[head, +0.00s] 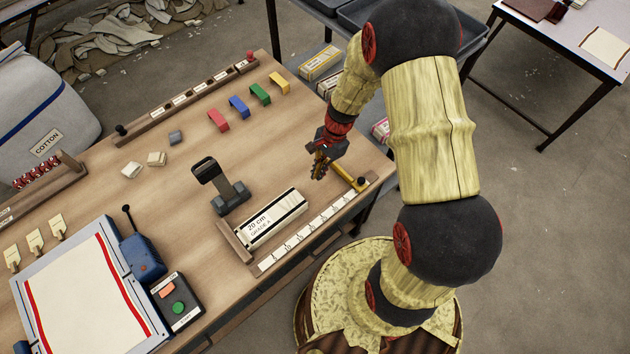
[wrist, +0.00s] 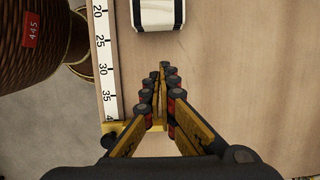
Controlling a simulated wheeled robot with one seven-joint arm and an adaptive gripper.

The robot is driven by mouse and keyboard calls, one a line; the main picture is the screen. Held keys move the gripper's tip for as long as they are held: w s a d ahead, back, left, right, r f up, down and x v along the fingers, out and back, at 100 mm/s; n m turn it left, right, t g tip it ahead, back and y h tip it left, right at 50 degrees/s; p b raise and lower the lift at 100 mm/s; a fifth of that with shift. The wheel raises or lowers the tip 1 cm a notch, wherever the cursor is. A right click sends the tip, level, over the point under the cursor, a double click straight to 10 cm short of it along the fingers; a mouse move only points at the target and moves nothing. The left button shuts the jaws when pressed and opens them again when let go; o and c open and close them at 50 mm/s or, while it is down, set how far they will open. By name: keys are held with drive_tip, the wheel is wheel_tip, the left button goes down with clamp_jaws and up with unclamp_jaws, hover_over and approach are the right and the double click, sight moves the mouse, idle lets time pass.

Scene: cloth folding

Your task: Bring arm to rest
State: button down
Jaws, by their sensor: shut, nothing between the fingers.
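My arm is raised over the right end of the wooden table (head: 190,215) in the head view. My gripper (head: 319,174) points down there, close to a brass-coloured bar (head: 349,181) at the end of the ruler. In the wrist view my gripper's fingers (wrist: 163,72) are together with nothing between them. The gap between the fingertips and the tabletop is hard to judge.
A long white block (head: 272,219) marked "20 cm GRADE A" lies left of my gripper, beside a white ruler (head: 306,234). A black stamp-like tool (head: 222,187) stands behind it. Coloured blocks (head: 239,106) sit farther back. Bare wood lies between.

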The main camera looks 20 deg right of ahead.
drive_tip(key=shift+d+v, duration=0.15)
drive_tip(key=shift+v, duration=0.9)
drive_tip(key=shift+d+v, duration=0.15)
drive_tip(key=shift+v, duration=0.95)
drive_tip(key=shift+w+f, duration=0.1)
drive_tip(key=s+a+r+n+t+h+b, duration=0.1)
drive_tip(key=s+r+n, duration=0.3)
drive_tip(key=r, duration=0.5)
drive_tip(key=s+a+r+n+t+h+b, duration=0.1)
drive_tip(key=s+r+n+t+b, duration=0.2)
drive_tip(key=r, duration=0.6)
drive_tip(key=s+a+r+n+t+h+b, duration=0.1)
drive_tip(key=s+r+n+t+b, duration=0.1)
drive_tip(key=s+r+n, duration=0.5)
wheel_tip(320, 180, up, 3)
drive_tip(key=shift+s+a+f+t+b, duration=0.1)
drive_tip(key=shift+s+a+t+b, duration=0.15)
drive_tip(key=shift+s, duration=0.45)
drive_tip(key=shift+d, duration=0.1)
